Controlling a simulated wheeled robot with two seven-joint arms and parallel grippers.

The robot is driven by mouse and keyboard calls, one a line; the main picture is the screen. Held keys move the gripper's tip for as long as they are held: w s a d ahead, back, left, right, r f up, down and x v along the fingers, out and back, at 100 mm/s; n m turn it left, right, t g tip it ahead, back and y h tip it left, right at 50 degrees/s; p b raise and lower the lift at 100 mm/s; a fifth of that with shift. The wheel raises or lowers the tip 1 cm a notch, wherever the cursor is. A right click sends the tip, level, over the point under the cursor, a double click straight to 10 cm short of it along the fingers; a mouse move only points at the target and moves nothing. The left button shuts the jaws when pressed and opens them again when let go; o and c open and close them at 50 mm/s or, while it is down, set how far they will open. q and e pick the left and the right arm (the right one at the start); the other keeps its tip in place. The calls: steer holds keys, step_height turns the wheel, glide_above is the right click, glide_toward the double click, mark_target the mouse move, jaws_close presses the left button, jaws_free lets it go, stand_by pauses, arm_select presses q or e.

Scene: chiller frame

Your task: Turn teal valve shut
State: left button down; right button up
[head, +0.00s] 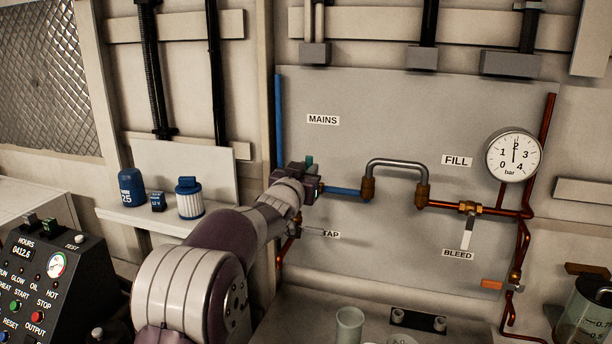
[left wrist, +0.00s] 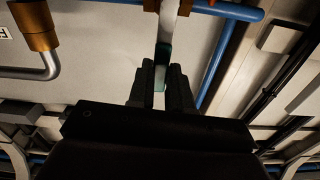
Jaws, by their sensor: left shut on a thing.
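The teal valve shows in the head view only as a small teal piece (head: 309,161) above my left gripper (head: 312,180), on the blue pipe under the MAINS label (head: 323,120). The gripper hides the rest of it there. In the left wrist view, the valve's lever is pale with a teal sleeve (left wrist: 163,55), running down from a brass fitting on the blue pipe (left wrist: 235,10). The two dark fingers of my left gripper (left wrist: 161,85) stand on either side of the lever, shut on it. My right gripper is not in view.
A bent hose (head: 397,163) bridges two brass fittings right of my gripper. The FILL pipe has a white lever (head: 467,234) above the BLEED label, below a gauge (head: 513,156). A shelf (head: 160,218) holds a blue bottle and a filter at left.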

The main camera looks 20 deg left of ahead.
arm_select(q)
steer(key=shift+d+f, duration=0.1)
steer(key=shift+f, duration=0.2)
steer(key=c, duration=1.2)
jaws_free()
steer(key=shift+o, duration=0.7)
steer(key=shift+s+d+r, duration=0.1)
steer(key=shift+d+r, duration=0.15)
steer(key=shift+d, duration=0.05)
steer(key=s+b, duration=0.3)
steer(key=s, duration=0.9)
steer(key=shift+s+d, duration=0.35)
